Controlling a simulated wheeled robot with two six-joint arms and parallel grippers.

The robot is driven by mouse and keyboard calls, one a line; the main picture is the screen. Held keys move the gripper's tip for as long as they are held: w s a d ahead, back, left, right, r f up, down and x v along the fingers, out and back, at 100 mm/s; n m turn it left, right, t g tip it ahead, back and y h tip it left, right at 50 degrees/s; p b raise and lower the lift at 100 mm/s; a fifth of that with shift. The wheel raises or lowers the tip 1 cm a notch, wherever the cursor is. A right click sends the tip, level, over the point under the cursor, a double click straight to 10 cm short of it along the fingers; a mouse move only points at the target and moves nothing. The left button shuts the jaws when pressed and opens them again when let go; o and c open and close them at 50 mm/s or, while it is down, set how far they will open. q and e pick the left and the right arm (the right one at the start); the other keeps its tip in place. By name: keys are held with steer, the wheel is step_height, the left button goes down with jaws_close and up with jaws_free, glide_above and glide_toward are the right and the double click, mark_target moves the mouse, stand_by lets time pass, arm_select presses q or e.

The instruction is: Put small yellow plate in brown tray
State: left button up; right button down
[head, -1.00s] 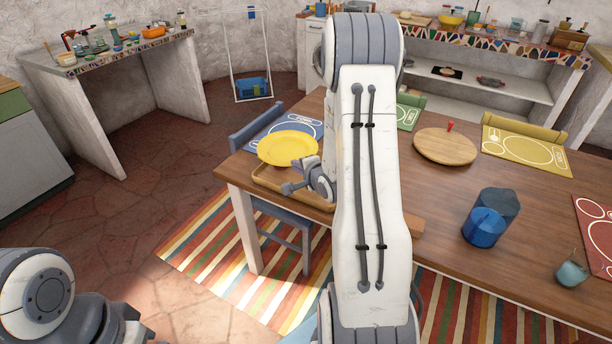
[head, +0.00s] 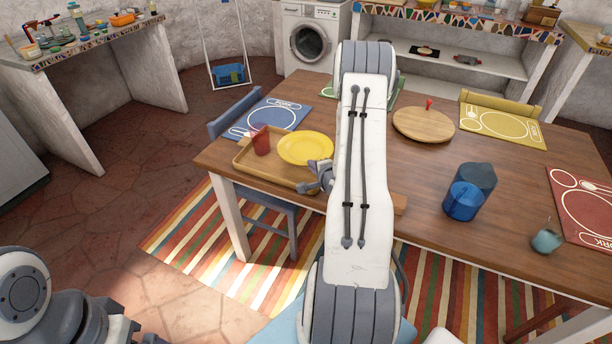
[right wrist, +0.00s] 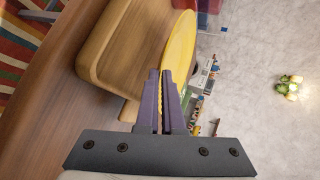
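The small yellow plate (head: 306,148) is over the right part of the brown tray (head: 243,156), near the table's left end. My right gripper (head: 318,178) is shut on the plate's near rim. In the right wrist view the fingers (right wrist: 165,100) pinch the rim of the plate (right wrist: 180,50), which shows nearly edge-on beside the tray (right wrist: 110,60). The plate seems held just above the tray; contact is unclear. My right forearm hides part of the table. Only part of my left arm shows at lower left, without its fingers.
A red cup (head: 261,141) stands in the tray's left part. A blue placemat (head: 271,119) lies behind the tray. A round wooden board (head: 423,125), a blue cup (head: 464,201) and a small teal pot (head: 547,240) are right of my arm.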

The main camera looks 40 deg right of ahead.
steer(key=shift+w+a+f, duration=0.45)
steer(key=shift+w, duration=0.3)
steer(key=shift+w+f, duration=0.1)
steer(key=shift+f, duration=1.95)
steer(key=c, duration=1.5)
jaws_free()
steer(key=shift+f, duration=0.2)
steer(key=o, duration=0.4)
steer(key=shift+o, duration=0.2)
steer(key=shift+a, duration=0.1)
